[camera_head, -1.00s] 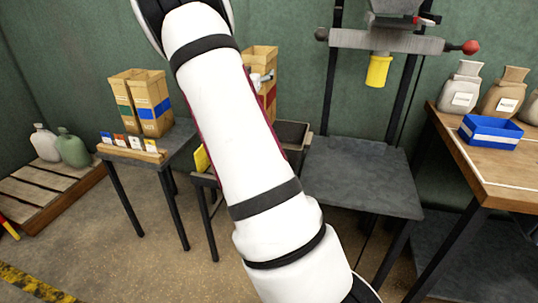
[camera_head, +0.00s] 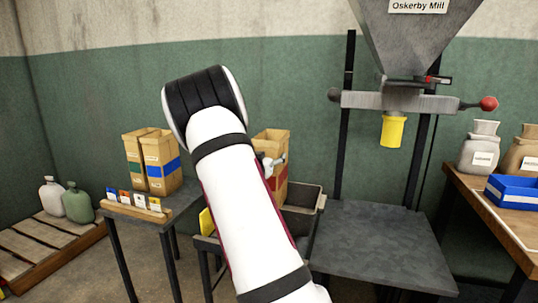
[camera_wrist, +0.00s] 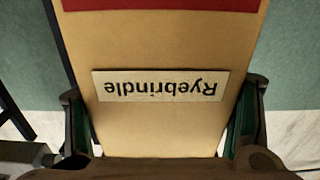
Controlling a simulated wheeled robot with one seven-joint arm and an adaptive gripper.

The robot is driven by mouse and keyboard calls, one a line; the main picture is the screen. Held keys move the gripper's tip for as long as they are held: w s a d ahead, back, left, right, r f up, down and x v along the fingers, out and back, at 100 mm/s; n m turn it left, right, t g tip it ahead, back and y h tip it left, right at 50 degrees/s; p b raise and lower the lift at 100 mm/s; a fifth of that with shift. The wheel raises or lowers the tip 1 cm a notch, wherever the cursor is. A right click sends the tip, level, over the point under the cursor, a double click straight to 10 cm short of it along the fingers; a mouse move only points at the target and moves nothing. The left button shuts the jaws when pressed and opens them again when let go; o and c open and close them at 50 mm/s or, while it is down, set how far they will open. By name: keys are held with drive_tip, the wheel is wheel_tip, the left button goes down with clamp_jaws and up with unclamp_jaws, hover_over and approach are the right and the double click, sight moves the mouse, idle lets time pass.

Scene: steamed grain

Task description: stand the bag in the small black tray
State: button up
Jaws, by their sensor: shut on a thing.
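The bag (camera_head: 281,146) is a tan paper bag with a red band, upright in the head view and partly hidden behind my arm. My gripper (camera_head: 270,163) is shut on it. In the wrist view the bag (camera_wrist: 160,50) fills the middle, its "Ryebrindle" label upside down, with a finger on each side. A dark tray (camera_head: 313,193) sits just right of the bag and lower, partly hidden by my arm. The bag's base is hidden, so I cannot tell whether it touches the tray or the table.
Two tan bags (camera_head: 161,178) with green and blue bands stand on the left table, behind a row of small cards (camera_head: 133,201). A mill stand with a yellow spout (camera_head: 393,131) and a grey platform (camera_head: 380,240) is at right. A blue bin (camera_head: 512,190) is on the wooden table.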

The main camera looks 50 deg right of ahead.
drive_tip(key=shift+f+b, duration=0.75)
drive_tip(key=shift+f, duration=1.4)
drive_tip(key=o, duration=1.9)
drive_tip(key=shift+f, duration=0.3)
drive_tip(key=shift+o, duration=0.2)
drive_tip(key=shift+r, duration=0.15)
drive_tip(key=p+v, duration=0.2)
drive_tip(key=v, duration=1)
